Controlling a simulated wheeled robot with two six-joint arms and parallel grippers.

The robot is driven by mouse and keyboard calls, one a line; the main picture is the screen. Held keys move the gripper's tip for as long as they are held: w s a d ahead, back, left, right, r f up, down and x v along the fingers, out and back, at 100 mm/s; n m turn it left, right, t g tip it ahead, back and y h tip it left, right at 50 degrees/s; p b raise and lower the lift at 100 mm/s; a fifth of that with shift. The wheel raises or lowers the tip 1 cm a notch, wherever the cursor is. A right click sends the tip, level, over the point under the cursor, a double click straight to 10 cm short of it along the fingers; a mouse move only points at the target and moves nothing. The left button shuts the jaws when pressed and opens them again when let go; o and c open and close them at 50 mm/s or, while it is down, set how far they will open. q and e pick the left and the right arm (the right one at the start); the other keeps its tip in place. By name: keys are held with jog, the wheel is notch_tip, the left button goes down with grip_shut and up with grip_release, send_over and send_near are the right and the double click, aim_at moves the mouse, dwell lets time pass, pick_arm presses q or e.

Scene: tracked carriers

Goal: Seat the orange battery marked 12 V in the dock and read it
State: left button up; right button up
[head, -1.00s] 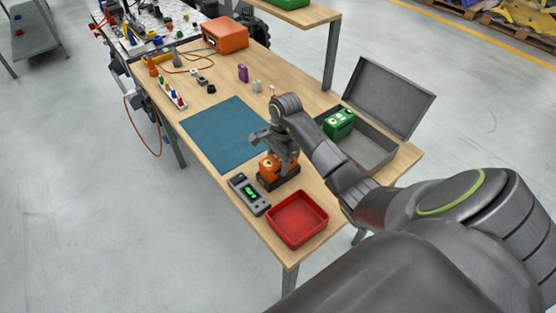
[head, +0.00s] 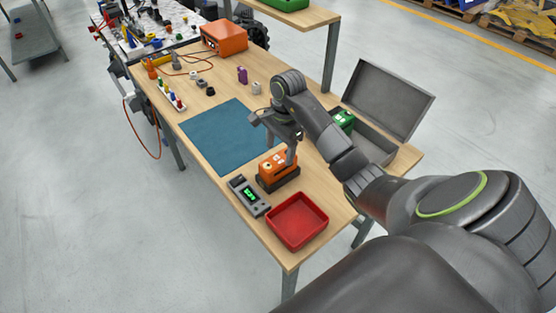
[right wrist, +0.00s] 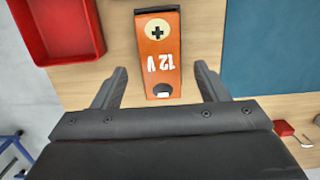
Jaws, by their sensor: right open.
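My left gripper is not in view.
A red tray (head: 297,222) sits just in front of the dock. An open grey case (head: 375,148) holding a green battery (head: 344,120) stands to the right. The blue mat (head: 217,143) is bare. Small parts and an orange box (head: 224,36) lie farther back.

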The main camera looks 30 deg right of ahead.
jog(key=r+p, duration=0.1)
jog(key=r, duration=0.1)
jog(key=r+p, duration=0.3)
jog(key=shift+d+r, duration=0.3)
jog(key=shift+r, duration=0.05)
jog(key=shift+a+f, duration=0.1)
